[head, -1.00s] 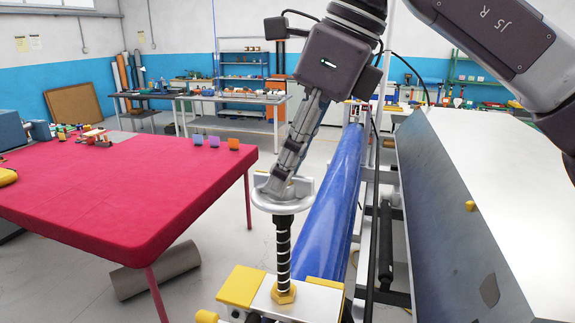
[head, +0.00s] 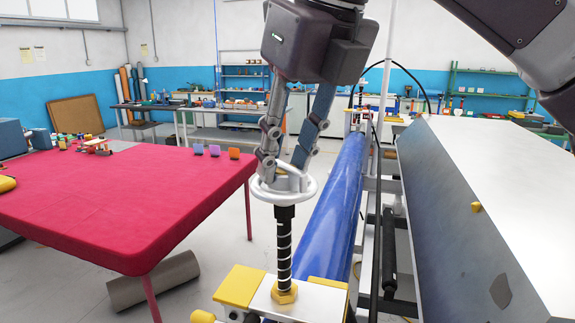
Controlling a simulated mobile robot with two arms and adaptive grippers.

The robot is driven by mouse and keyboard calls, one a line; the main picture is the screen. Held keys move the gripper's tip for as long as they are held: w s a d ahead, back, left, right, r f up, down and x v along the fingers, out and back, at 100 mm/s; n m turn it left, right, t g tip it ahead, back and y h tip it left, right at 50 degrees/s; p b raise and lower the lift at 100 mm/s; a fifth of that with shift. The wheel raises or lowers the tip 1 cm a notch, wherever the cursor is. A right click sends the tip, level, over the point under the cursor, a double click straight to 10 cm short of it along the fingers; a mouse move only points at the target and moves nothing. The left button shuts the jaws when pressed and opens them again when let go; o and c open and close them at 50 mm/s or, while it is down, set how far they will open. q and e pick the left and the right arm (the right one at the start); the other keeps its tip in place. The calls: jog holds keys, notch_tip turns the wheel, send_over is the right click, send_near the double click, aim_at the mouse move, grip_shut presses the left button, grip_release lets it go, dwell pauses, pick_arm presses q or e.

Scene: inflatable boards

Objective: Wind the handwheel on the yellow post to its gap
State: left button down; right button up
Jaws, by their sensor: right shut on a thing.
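The white handwheel (head: 270,190) sits on top of an upright black threaded spindle (head: 284,243) in the middle of the head view. The spindle rises from a brass nut (head: 285,292) on a white block with yellow ends (head: 240,286), at the bottom of the view. My right gripper (head: 285,172) comes down from above, its two fingers pointing down at the wheel. It is shut on the handwheel; the exact contact is partly hidden by the fingers. I cannot make out a gap mark. My left gripper is not in view.
A red-covered table (head: 110,200) stands at the left with small coloured blocks near its far right corner. A blue roll (head: 335,215) runs back behind the spindle. A large white angled housing (head: 490,190) fills the right. A grey roll (head: 155,282) lies on the floor.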

jog(key=m, duration=0.1)
jog(key=m+h, duration=0.1)
jog(key=m, duration=0.1)
jog(key=shift+a+r+t+b, duration=0.1)
jog(key=shift+r+t+b, duration=0.1)
jog(key=shift+t+b, duration=0.2)
jog(key=m+h, duration=0.1)
jog(key=m, duration=0.3)
jog(key=shift+h, duration=0.3)
dwell(0.5)
jog(key=o, duration=1.1)
jog(key=shift+f, duration=0.1)
jog(key=shift+o, duration=0.2)
jog(key=v, duration=1.2)
jog(key=shift+s, duration=0.1)
